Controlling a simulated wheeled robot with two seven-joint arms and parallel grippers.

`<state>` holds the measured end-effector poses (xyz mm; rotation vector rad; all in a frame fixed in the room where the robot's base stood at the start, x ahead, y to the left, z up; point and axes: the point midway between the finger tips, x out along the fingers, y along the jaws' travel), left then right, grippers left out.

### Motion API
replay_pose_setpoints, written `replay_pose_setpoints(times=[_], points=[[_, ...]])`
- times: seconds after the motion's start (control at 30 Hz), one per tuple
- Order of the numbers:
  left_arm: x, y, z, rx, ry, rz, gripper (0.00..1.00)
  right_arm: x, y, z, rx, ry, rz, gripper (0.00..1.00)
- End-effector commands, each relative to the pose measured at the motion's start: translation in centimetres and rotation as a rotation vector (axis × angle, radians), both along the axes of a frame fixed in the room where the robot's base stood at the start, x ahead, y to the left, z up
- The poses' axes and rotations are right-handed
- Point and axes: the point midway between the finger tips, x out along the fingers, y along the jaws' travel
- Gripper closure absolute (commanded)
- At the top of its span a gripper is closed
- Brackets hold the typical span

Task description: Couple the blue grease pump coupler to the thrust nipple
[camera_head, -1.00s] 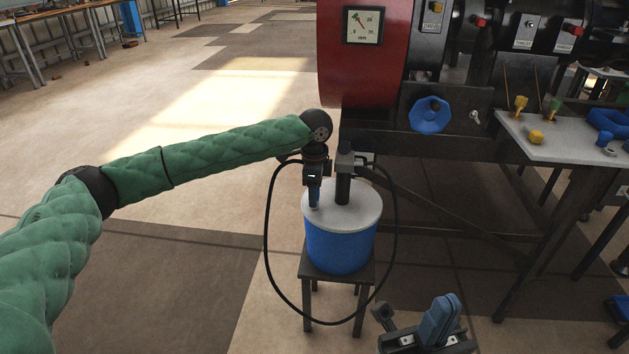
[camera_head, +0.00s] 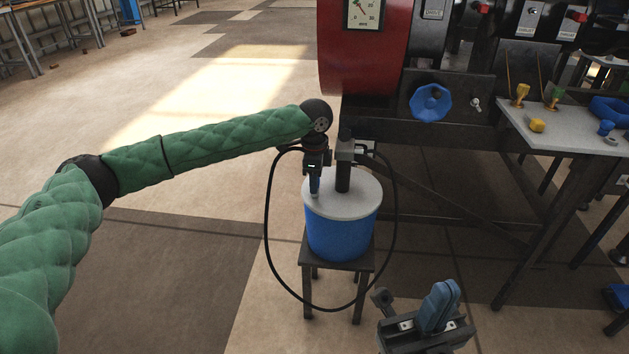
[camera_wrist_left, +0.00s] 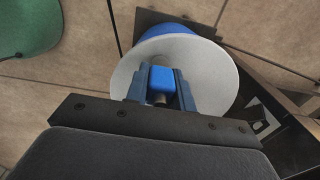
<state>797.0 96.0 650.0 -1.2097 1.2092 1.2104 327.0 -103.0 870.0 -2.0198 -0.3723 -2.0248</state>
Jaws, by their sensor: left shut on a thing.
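My left gripper (camera_head: 314,190) is shut on the blue coupler (camera_wrist_left: 162,80), which sits between its two fingers in the left wrist view. In the head view it points down at the pale lid of the blue grease pump (camera_head: 340,232), left of the dark pump post (camera_head: 343,175). I cannot tell whether the coupler touches the lid. A black hose (camera_head: 267,225) loops around the pump. My right gripper (camera_head: 442,292) is at the bottom, fingers together, with nothing visible between them. I cannot make out the thrust nipple.
The pump stands on a small dark stool (camera_head: 340,262). Right of it is the press frame with a red drum (camera_head: 360,70), a gauge (camera_head: 363,12) and a blue knob (camera_head: 431,103). A side table (camera_head: 565,130) holds small parts.

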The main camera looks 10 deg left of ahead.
Motion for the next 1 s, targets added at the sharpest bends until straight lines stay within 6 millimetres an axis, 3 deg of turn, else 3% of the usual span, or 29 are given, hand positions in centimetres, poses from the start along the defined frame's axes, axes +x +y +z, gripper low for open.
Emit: replay_pose_setpoints(times=[1.0], points=[[0.0, 0.0, 1.1, -0.001, 0.000, 0.000, 1.00, 0.0, 0.0, 1.8, 0.000, 0.000, 0.000, 1.00]])
